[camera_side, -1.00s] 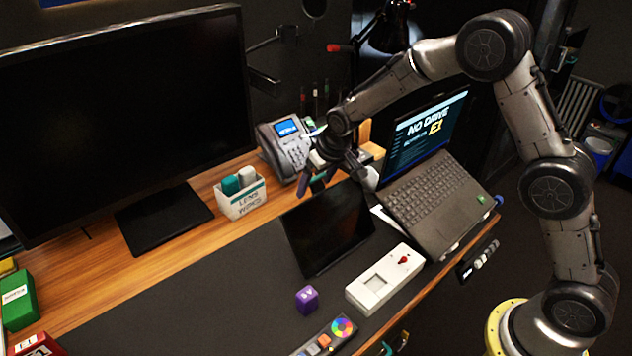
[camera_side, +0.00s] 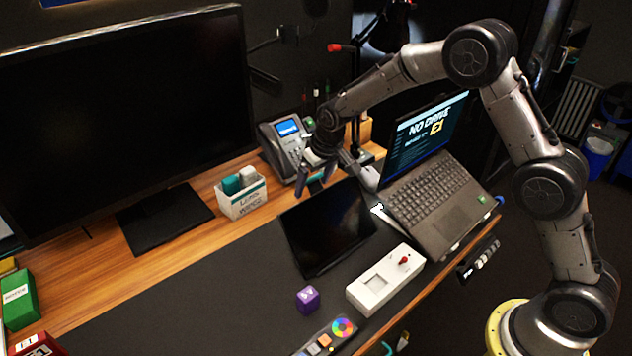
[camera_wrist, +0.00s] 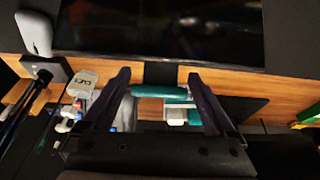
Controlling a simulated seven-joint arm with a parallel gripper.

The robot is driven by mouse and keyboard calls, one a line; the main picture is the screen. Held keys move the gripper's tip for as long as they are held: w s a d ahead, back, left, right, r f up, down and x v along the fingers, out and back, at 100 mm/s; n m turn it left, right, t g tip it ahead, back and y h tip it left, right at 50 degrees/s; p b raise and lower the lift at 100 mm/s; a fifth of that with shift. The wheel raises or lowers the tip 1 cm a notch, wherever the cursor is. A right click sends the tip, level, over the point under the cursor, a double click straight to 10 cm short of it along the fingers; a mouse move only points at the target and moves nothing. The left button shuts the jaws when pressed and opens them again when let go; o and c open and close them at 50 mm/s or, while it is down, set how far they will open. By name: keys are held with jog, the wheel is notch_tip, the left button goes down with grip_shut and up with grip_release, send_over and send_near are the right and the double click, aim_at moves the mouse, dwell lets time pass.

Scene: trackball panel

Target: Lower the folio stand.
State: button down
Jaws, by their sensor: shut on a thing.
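The folio stand appears to be the dark tablet-like panel (camera_side: 325,230) in the middle of the desk mat in the side view. Its face is tilted, but I cannot tell the exact angle. My gripper (camera_side: 333,185) is at its upper, far edge. In the wrist view my gripper (camera_wrist: 160,90) has its two fingers on either side of a teal bar (camera_wrist: 160,92), shut on it. A bit of teal also shows between the fingers in the side view. How the bar joins the panel is hidden.
A laptop (camera_side: 430,205) stands close on the right, a desk phone (camera_side: 283,145) behind, a lens-wipes box (camera_side: 242,203) at left. In front are a white device (camera_side: 385,285), a purple cube (camera_side: 307,299) and a remote (camera_side: 330,335). The mat left of the panel is clear.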

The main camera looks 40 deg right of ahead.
jog(key=w+f+g, duration=0.1)
jog(key=w+f, duration=0.1)
jog(key=shift+w+g, duration=0.3)
jog(key=shift+g, duration=0.1)
jog(key=shift+w+f+g, duration=0.35)
jog(key=shift+w+f, duration=0.35)
jog(key=shift+f, duration=0.3)
jog(key=shift+w+f+g, duration=0.3)
jog(key=shift+w+f, duration=0.4)
jog(key=shift+f, duration=0.35)
jog(key=shift+w+f+g, duration=0.35)
jog(key=shift+w+f, duration=0.35)
jog(key=shift+f, duration=0.3)
jog(key=shift+w+f, duration=0.35)
jog(key=shift+f, duration=0.55)
jog(key=shift+w+f, duration=0.3)
jog(key=shift+f, duration=0.65)
grip_release()
